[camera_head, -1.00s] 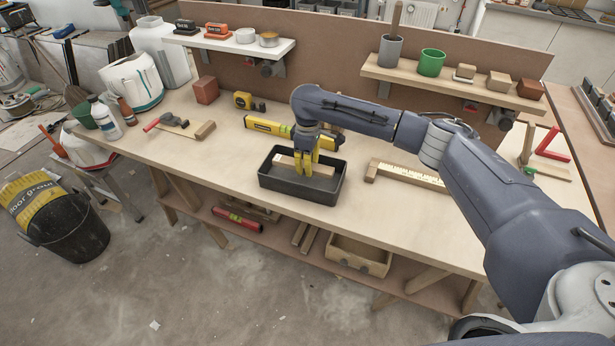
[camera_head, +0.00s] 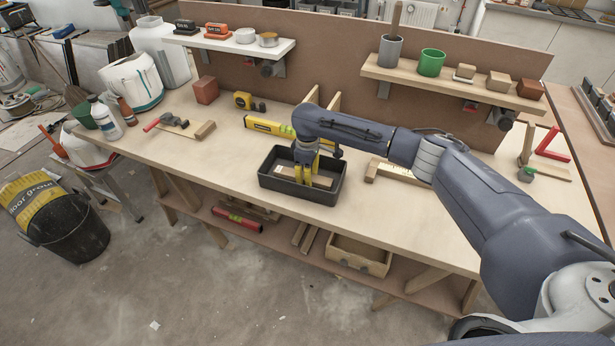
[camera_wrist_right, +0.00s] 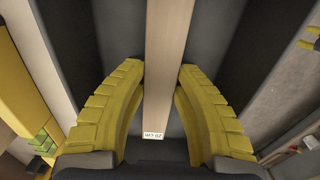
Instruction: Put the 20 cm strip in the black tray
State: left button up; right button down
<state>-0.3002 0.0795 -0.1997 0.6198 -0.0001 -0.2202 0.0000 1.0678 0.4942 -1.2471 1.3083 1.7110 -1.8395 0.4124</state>
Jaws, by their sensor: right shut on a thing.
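The 20 cm strip (camera_wrist_right: 168,55) is a pale wooden bar with a small "20 cm" label. My right gripper (camera_wrist_right: 163,80) is shut on it, with one yellow finger on each side. In the head view my right gripper (camera_head: 306,182) reaches down inside the black tray (camera_head: 325,194), and the strip lies level between the tray walls. Whether the strip touches the tray floor I cannot tell. My left gripper is not in view.
A yellow spirit level (camera_head: 268,125) lies behind the tray. A wooden piece with a pale scale (camera_head: 400,172) lies to its right, partly under my arm. The bench front is clear.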

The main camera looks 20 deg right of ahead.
jog(key=shift+f, duration=0.15)
jog(key=c, duration=1.1)
grip_release()
notch_tip(320, 180, up, 12)
jog(key=shift+r, duration=0.2)
